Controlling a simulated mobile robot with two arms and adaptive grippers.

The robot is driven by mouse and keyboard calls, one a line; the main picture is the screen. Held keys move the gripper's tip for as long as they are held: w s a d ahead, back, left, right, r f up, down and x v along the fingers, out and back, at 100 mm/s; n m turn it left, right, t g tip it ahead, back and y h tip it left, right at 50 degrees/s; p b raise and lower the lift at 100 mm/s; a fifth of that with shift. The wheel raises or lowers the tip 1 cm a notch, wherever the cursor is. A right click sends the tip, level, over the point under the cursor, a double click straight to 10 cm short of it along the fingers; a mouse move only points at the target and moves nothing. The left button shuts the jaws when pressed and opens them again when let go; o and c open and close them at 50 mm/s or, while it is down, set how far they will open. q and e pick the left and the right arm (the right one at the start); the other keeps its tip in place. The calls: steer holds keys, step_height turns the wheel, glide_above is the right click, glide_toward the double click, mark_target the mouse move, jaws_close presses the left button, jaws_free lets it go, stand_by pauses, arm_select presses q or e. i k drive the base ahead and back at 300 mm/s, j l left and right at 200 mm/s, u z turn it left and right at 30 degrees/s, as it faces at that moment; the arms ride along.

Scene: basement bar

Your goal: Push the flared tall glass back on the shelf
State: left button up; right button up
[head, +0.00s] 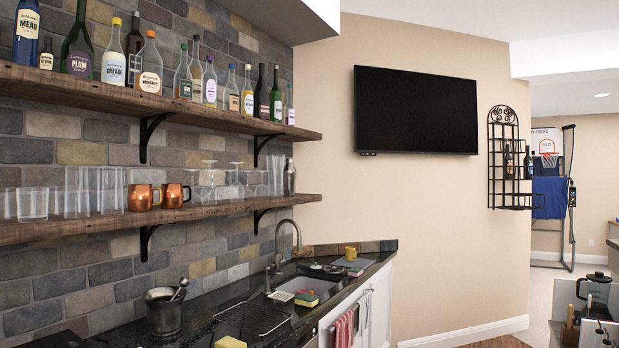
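Several clear glasses stand on the lower wooden shelf (215,209) in the head view. Tall clear glasses (76,192) stand in a group left of two copper mugs. Stemmed glasses (208,180) stand upside down right of the mugs, and more clear glasses (262,184) stand near the shelf's right end. They overlap and are see-through, so I cannot tell which is the flared tall glass. Neither of my grippers is in view.
The copper mugs (141,197) stand close to the glasses. Bottles (114,55) line the upper shelf (200,113). Below are a counter with a metal bucket (163,314), a wire rack (252,318), a faucet (279,250) and sponges (306,298).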

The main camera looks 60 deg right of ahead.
mark_target(277, 160)
steer(key=z, duration=1.9)
steer(key=i+l+u, duration=0.35)
steer(key=i+l, duration=0.3)
steer(key=i, duration=0.2)
steer(key=i+l+u, duration=0.35)
steer(key=i+l, duration=0.4)
steer(key=l, duration=0.1)
